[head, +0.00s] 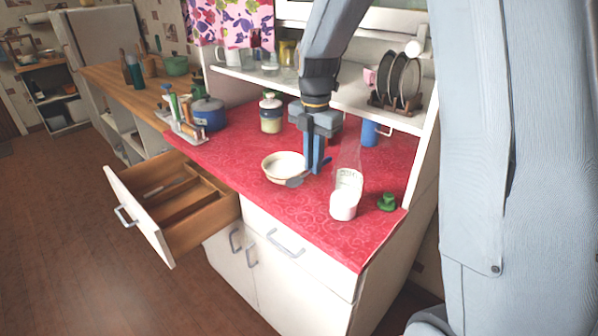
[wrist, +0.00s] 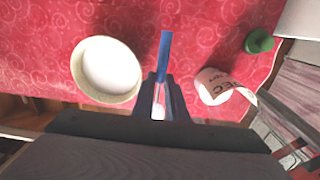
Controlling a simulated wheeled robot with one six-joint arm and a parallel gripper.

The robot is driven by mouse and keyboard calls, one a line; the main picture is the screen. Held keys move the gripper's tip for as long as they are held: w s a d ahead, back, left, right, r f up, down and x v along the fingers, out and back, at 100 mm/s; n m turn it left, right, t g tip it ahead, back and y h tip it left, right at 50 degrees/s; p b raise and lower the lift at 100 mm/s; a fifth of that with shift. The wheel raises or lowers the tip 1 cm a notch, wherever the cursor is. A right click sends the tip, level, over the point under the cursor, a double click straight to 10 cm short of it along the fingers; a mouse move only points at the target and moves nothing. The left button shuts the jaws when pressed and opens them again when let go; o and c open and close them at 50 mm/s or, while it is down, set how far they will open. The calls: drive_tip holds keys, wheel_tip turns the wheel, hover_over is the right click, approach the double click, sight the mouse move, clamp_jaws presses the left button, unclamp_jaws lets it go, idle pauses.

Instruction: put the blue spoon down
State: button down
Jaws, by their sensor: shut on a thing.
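My gripper (head: 315,168) is shut on the blue spoon, above the red counter just right of the white bowl. In the wrist view the spoon's blue handle (wrist: 165,52) sticks out past the fingertips (wrist: 160,88). In the head view a grey-blue part that looks like the spoon's head (head: 295,182) shows low by the bowl's right rim. The part of the spoon between the fingers is mostly hidden. I cannot tell whether the spoon touches the counter or the bowl.
The white bowl (head: 280,166) stands left of my gripper; a white lettered container (head: 344,205) and a green object (head: 387,201) are to the right. A blue cup (head: 369,133) and a jar (head: 271,113) stand behind. An open wooden drawer (head: 190,205) juts out front left.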

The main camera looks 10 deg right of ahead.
sight(311, 191)
drive_tip(key=shift+a+f, duration=0.25)
drive_tip(key=shift+f, duration=0.6)
drive_tip(key=shift+f+p, duration=0.7)
drive_tip(key=shift+f, duration=1.4)
drive_tip(key=shift+f, duration=0.15)
drive_tip(key=c, duration=1.8)
unclamp_jaws()
drive_tip(key=shift+o, duration=0.2)
wheel_tip(311, 191, up, 12)
drive_tip(key=b, duration=0.3)
drive_tip(key=shift+r, duration=0.2)
